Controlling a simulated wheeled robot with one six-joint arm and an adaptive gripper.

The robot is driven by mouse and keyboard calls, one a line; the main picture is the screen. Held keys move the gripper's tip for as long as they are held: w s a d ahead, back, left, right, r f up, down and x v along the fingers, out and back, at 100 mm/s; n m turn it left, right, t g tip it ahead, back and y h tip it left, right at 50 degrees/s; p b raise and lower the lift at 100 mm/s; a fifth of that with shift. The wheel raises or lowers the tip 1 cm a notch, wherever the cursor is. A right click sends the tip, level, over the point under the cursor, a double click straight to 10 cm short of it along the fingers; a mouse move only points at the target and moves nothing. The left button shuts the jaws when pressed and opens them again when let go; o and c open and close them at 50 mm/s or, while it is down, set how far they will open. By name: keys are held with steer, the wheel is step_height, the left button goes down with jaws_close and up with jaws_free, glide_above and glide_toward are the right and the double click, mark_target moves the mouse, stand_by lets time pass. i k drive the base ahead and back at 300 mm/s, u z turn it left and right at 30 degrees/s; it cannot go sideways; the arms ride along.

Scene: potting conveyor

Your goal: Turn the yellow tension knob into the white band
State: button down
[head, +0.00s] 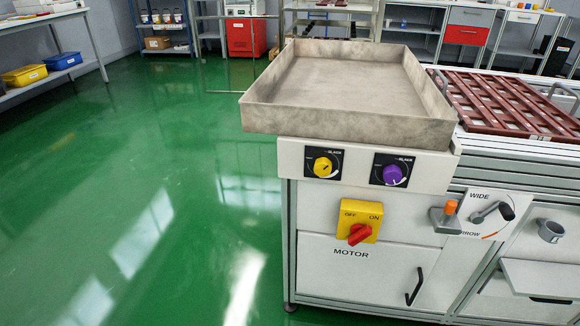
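The yellow tension knob (323,167) sits on a black square dial plate on the left of the machine's white front panel. A short white band seems to show at the dial's edge, but it is too small to tell exactly where the knob's pointer stands against it. A purple knob (392,175) sits on a similar plate to its right. My gripper is not in view, and nothing touches either knob.
A grey tray (345,126) overhangs above the knobs. Below are a yellow switch box with a red handle (360,234), an orange-tipped lever (449,208) and a black-handled crank (506,212). A dark red slatted rack (505,103) lies right. Green floor (170,200) is clear at left.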

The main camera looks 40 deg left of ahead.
mark_target(323, 167)
steer(key=u, duration=0.9)
steer(key=k, duration=0.3)
steer(key=u, duration=0.75)
steer(key=i, duration=0.5)
steer(key=u, duration=1.8)
steer(key=k, duration=1.2)
steer(key=z, duration=1.7)
